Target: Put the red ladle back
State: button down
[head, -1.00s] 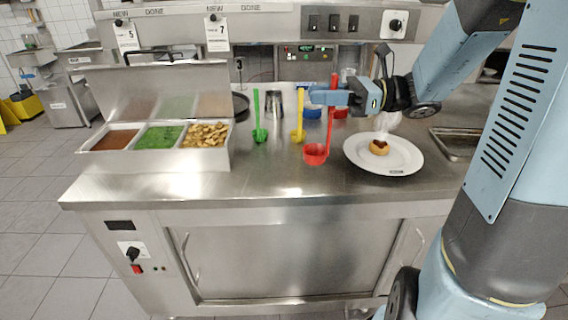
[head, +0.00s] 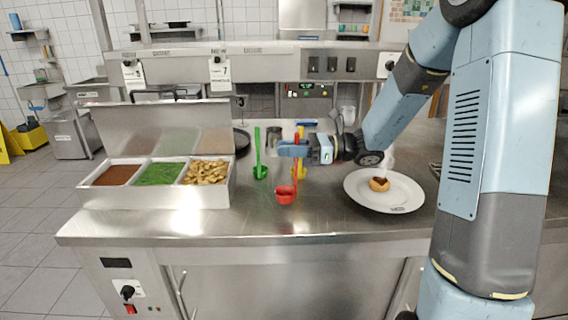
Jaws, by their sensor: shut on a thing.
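The red ladle (head: 286,195) hangs upright, bowl down, from my gripper (head: 294,149). My gripper is shut on its handle, and the bowl is over or at the steel counter; I cannot tell if it touches. The green ladle (head: 260,172) stands upright to the left. The yellow ladle (head: 300,172) is just behind the red one, partly hidden by it and by my gripper.
A steel bin with three foods (head: 158,196) sits at the left of the counter (head: 250,226). A white plate (head: 352,192) with a small filled pastry (head: 379,184) is at the right. A dark pan (head: 241,140) lies behind. The front counter strip is clear.

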jog(key=shift+w+a+f, duration=0.1)
jog(key=shift+w+f, duration=0.1)
jog(key=shift+f, duration=0.6)
jog(key=shift+w+a+f, duration=0.15)
jog(key=shift+w+f, duration=0.1)
jog(key=shift+f, duration=0.55)
jog(key=shift+w+a+f, duration=0.1)
jog(key=shift+w+f, duration=0.1)
jog(key=shift+f, duration=0.75)
jog(key=c, duration=1)
grip_release()
jog(key=shift+o, duration=0.2)
